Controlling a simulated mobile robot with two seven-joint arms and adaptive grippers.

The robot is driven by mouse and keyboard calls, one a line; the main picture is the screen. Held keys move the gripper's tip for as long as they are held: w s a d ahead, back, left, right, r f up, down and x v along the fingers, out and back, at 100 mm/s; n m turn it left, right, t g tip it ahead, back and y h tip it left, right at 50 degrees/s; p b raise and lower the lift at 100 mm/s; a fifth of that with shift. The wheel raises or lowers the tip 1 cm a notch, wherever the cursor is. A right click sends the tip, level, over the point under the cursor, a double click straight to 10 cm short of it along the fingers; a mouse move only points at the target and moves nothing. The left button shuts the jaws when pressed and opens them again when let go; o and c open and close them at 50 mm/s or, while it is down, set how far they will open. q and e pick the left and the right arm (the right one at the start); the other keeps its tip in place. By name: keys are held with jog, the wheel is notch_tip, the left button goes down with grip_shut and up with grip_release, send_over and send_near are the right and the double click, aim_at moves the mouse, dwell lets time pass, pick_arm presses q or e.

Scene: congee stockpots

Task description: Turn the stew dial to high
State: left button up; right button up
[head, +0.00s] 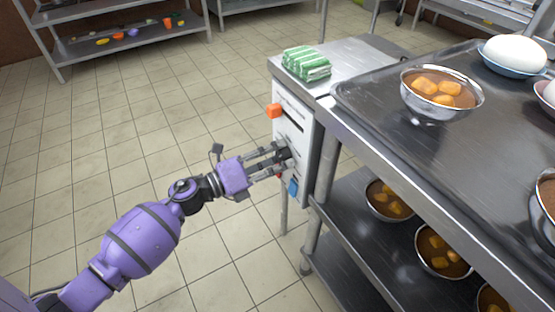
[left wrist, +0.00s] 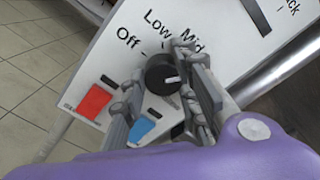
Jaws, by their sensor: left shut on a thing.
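The black round dial (left wrist: 160,72) sits on the white control panel (left wrist: 112,62), with the printed words Off, Low and Mid around it in the left wrist view. Its white pointer mark points right, toward a finger, past Mid. A High label is not visible; the finger covers that side. My left gripper (left wrist: 160,88) is shut on the dial, one finger on each side. My right gripper is not in view.
Red (left wrist: 95,101) and blue (left wrist: 141,128) pieces sit on the panel below the dial. An orange piece (head: 274,110) sticks out at its upper left. A green striped cloth (head: 306,63) lies above.

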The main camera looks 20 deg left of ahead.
pick_arm(q)
jog(key=shift+s+a+f+m+b, duration=0.15)
jog(key=shift+f+m+b, duration=0.25)
jog(key=shift+m, duration=0.6)
jog(key=o, duration=1)
jog(key=shift+w, duration=0.2)
jog(key=shift+r, duration=0.1)
jog(key=shift+s+r, duration=0.1)
jog(key=v, duration=1.2)
